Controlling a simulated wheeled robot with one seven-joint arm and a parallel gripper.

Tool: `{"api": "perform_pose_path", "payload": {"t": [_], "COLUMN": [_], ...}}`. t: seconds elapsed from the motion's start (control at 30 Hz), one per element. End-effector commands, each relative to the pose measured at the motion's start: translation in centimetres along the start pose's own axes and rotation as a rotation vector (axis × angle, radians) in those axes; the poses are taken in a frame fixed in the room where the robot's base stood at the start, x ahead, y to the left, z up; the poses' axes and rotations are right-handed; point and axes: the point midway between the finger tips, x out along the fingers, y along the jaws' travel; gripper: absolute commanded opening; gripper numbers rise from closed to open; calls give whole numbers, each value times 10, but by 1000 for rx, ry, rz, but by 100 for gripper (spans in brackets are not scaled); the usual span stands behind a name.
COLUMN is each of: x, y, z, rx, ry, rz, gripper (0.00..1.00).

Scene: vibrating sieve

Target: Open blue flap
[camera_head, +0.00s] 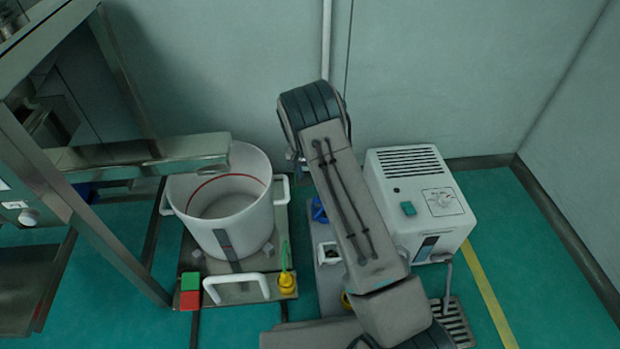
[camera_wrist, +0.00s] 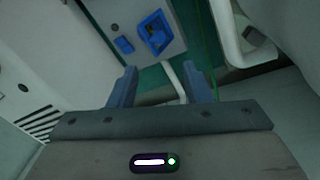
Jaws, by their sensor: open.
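I cannot tell which of these is the flap. My gripper is open and empty, its two blue-grey fingers apart from the blue parts. In the head view, a blue part (camera_head: 318,209) shows just left of my arm, partly hidden by it. My gripper cannot be made out in that view.
A large white pot (camera_head: 225,210) stands on a metal platform at left, beneath a steel spout (camera_head: 190,150). A white vented unit (camera_head: 415,195) stands right of my arm. A white bent tube (camera_wrist: 177,80) passes between my fingers' lines in the wrist view.

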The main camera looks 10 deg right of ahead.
Motion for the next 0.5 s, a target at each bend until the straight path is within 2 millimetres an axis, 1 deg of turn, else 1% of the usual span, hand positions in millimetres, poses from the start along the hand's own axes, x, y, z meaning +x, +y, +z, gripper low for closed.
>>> {"api": "perform_pose_path", "payload": {"t": [0.07, 0.3, 0.37, 0.4, 0.47, 0.5], "x": [-3, -3, -3, -2, 2, 6], "y": [0, 0, 0, 2, 8, 14], "z": [0, 0, 0, 0, 1, 3], "rx": [-1, -1, 2, 10, 42, 75], "ry": [0, 1, 0, -6, -26, -48], "rz": [1, 0, 0, -3, -15, -27], "gripper": [45, 45, 28, 17, 0, 0]}}
